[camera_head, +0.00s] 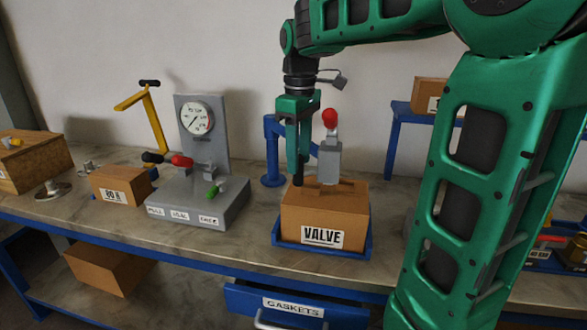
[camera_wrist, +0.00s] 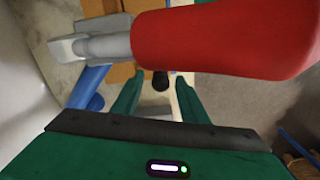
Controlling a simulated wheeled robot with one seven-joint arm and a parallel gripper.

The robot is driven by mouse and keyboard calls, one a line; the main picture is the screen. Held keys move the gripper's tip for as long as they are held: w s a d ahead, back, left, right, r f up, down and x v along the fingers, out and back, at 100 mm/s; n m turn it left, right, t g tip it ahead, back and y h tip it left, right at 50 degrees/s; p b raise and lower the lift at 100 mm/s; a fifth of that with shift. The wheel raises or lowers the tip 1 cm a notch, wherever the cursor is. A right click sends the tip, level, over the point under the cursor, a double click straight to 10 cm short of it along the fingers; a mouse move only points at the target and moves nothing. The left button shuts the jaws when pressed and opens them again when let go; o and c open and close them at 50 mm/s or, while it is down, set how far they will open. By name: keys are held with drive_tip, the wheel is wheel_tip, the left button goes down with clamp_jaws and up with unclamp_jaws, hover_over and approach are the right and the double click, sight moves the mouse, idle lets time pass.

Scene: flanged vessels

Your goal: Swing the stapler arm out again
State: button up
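The stapler has a blue post (camera_head: 271,150) with an arm reaching over a carton. Its grey head (camera_head: 329,160) is above the right part of the VALVE carton (camera_head: 288,215). A red handle (camera_head: 330,118) stands on top of the head. The wrist view shows the red handle (camera_wrist: 225,40) large and close, with the grey head (camera_wrist: 95,45) at upper left. My gripper (camera_head: 297,182) points down left of the head, just above the carton. Its fingers (camera_wrist: 157,85) are apart in the wrist view. A small dark knob shows between them; I cannot tell whether it is touched.
The carton sits in a blue tray (camera_head: 320,251). A grey gauge stand (camera_head: 200,205) with levers is to the left, beside a smaller carton (camera_head: 119,187). A drawer marked GASKETS (camera_head: 292,305) is open below the bench edge. My green arm hides much of the right side.

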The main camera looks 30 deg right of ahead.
sight(297, 186)
drive_tip(key=shift+f, duration=1.5)
clamp_jaws()
drive_tip(key=shift+a, duration=0.2)
drive_tip(key=shift+d, duration=0.1)
